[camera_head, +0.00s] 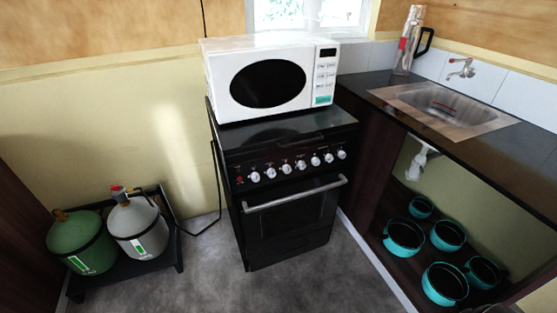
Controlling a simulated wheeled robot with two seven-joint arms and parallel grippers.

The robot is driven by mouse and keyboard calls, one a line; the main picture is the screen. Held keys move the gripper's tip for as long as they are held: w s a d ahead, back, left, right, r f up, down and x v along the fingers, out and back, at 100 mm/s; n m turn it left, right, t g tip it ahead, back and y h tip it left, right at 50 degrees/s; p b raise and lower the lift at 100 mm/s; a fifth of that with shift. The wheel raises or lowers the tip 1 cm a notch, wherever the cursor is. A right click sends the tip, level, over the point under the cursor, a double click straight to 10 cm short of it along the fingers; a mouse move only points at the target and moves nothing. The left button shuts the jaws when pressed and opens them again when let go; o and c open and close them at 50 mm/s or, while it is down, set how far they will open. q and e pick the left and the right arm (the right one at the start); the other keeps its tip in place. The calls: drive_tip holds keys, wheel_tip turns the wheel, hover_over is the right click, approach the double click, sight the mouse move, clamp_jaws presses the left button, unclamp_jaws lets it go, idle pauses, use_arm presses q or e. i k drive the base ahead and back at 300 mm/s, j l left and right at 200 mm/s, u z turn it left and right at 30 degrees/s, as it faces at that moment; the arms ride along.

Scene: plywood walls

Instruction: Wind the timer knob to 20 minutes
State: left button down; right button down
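A black stove (285,225) with an oven stands against the wall in the middle of the view. A row of several white knobs (301,165) runs along its front panel, above the oven door handle (295,193). The markings around the knobs are too small to read, so I cannot tell which one is the timer knob or where it points. A small red spot (239,180) shows at the left end of the panel. Neither of my grippers is in view.
A white microwave (268,75) stands on the stove top. At right are a counter with a sink (440,106) and several teal pots (404,236) beneath. Green (80,243) and grey (138,227) gas bottles stand at left. The floor before the stove is clear.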

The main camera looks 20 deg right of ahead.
sight(341, 154)
drive_tip(key=z, duration=1.3)
